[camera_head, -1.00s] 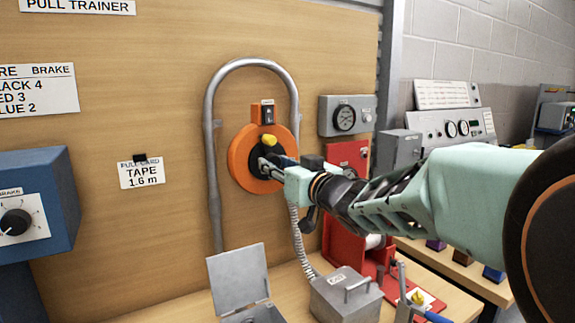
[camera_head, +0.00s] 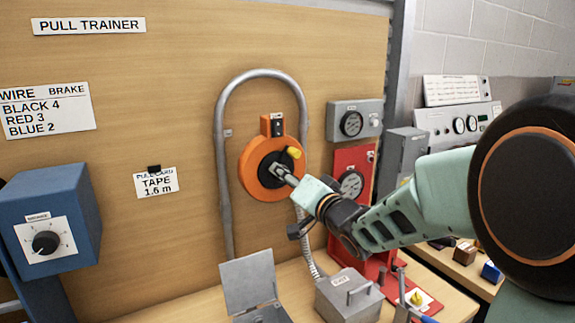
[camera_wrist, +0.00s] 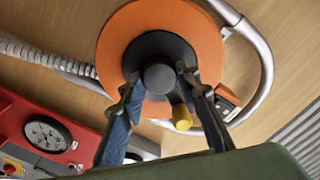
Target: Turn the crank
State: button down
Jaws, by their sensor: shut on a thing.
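The crank is an orange disc (camera_head: 253,183) with a dark hub (camera_head: 266,161) and a small yellow knob (camera_head: 294,153), mounted on the wooden board. The knob stands at the upper right of the hub. My gripper (camera_head: 277,170) reaches in from the right and is shut on the crank at its middle. In the wrist view my gripper's fingers (camera_wrist: 160,88) stand on either side of a grey round stub (camera_wrist: 159,78) in the dark hub. The exact finger contact is partly hidden.
A grey metal pipe (camera_head: 222,180) arches around the disc. A grey box (camera_head: 347,298) and an open metal lid (camera_head: 248,281) stand on the bench below. A blue brake box (camera_head: 75,215) is at left.

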jog(key=m+p, duration=0.4)
jog(key=m, duration=0.1)
jog(key=shift+r+m, duration=0.1)
jog(key=shift+m, duration=0.3)
dwell(0.4)
jog(key=c, duration=1.4)
grip_release()
jog(key=shift+c, duration=0.2)
jog(key=v, duration=1.2)
jog(key=shift+w, duration=0.1)
